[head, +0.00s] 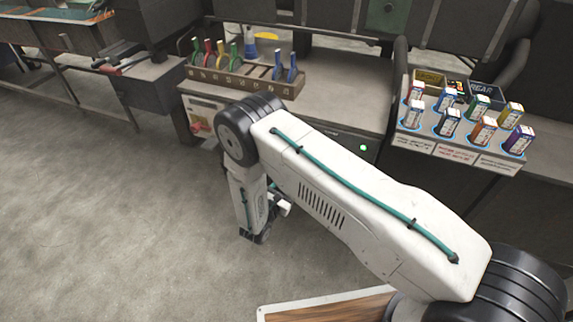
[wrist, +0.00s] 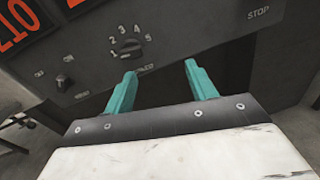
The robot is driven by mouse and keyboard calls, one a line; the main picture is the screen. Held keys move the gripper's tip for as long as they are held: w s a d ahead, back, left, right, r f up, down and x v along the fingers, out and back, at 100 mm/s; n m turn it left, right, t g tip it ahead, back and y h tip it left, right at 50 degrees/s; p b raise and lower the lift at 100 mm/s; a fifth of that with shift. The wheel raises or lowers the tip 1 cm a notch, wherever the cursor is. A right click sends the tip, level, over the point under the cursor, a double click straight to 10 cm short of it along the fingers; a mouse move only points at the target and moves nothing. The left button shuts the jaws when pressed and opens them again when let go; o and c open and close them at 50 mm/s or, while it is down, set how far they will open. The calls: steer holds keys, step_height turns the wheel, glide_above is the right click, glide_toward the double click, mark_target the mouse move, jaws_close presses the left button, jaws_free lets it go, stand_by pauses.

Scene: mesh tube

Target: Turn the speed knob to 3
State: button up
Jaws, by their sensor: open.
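The speed knob (wrist: 127,47) is a small dark round knob on a grey control panel (wrist: 205,40), with the numbers 1 to 5 around its upper side. Its pointer setting is too small to read surely. My gripper (wrist: 160,69) has two teal fingers spread apart with nothing between them. The left fingertip is just below the knob, and the right one is farther right in front of bare panel. The fingers appear apart from the knob. In the head view my gripper (head: 260,236) hangs low beyond my arm, partly hidden; I cannot make out the knob there.
On the panel, a small switch (wrist: 65,82) marked ON sits left of the knob, red number displays (wrist: 20,25) are at upper left, and STOP is printed at right. A bench (head: 335,90) bears a tool rack (head: 240,80); a box tray (head: 455,145) stands at right. Floor at left is clear.

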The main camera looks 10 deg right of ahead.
steer(key=w+d+r+t+y, duration=0.1)
steer(key=w, duration=0.8)
steer(key=shift+d+r+n+t, duration=0.15)
steer(key=shift+r+n+t, duration=0.1)
steer(key=shift+n+t, duration=0.15)
steer(key=c, duration=1)
